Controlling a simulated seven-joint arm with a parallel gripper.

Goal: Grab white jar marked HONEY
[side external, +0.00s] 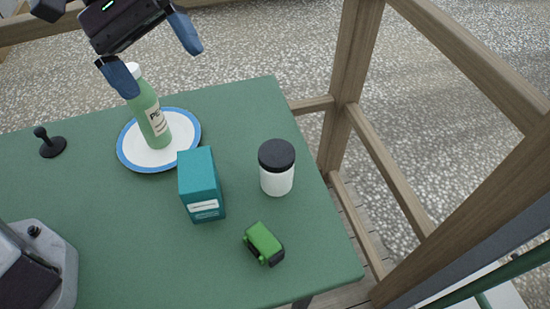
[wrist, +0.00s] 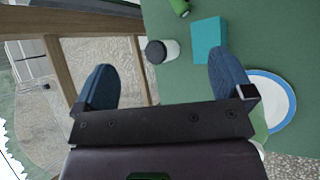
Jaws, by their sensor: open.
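A white jar (side external: 277,178) with a black lid stands upright on the right side of the green table. No HONEY marking can be read on the side that shows. The jar also shows in the wrist view (wrist: 170,51), beyond and between my fingertips. My gripper (side external: 158,50) is open and empty, at the top left of the side view, well above the table and apart from the jar. Its two blue fingers are spread wide in the wrist view (wrist: 165,80).
A teal box (side external: 201,186) stands left of the jar. A green toy vehicle (side external: 264,243) lies in front of it. A green bottle (side external: 152,117) stands on a blue-rimmed plate (side external: 128,154). A black joystick-like object (side external: 52,147) is far left. Wooden posts (side external: 351,70) rise beyond the table's right edge.

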